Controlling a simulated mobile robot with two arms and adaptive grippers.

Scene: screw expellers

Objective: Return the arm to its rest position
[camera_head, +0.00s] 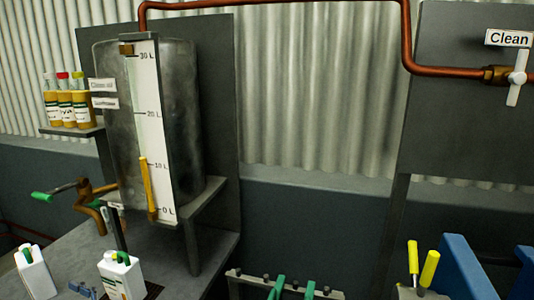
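Neither of my grippers shows in the head view, and I see no part of my arms that I can be sure of. A grey metal tank (187,110) stands on a dark bracket at the left. Its white litre scale (152,120) runs from 0 L to 30 L, with a yellow column reaching about 10 L. A white-handled valve (517,78) under a "Clean" sign (508,38) sits on the copper pipe (405,35) at the upper right.
Sample bottles (67,108) stand on a small shelf at the left. A white container (118,275) stands on the grey bench (175,255). Green handles (277,288), yellow-handled tools (429,268) and blue parts (466,268) line the bottom edge.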

